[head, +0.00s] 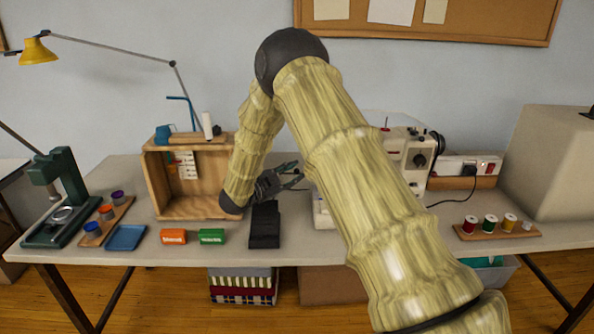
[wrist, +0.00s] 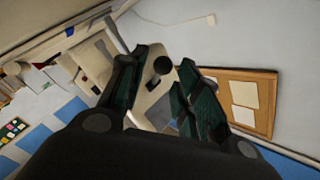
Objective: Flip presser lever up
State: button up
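The white sewing machine (head: 405,160) stands on the table, mostly hidden behind my arm in the head view. Part of its base shows left of the arm. My gripper (head: 294,174) is at the machine's left side, with its fingers spread and pointing right. In the wrist view my gripper (wrist: 168,62) is open, and nothing is held between its green-black fingers. The pale sewing machine body (wrist: 150,103) shows between and beyond the fingers.
A wooden box (head: 160,180) stands left of my gripper, with a black block (head: 265,225) in front. Orange (head: 173,236) and green (head: 212,236) packs lie near the front edge. A thread-spool tray (head: 500,231) is at right.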

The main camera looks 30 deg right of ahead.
jog(key=shift+w+d, duration=0.3)
jog(key=shift+d, duration=0.25)
jog(key=shift+s+d, duration=0.1)
jog(key=shift+d, duration=0.5)
jog(key=shift+s+r, duration=0.2)
jog(key=c, duration=0.4)
grip_shut()
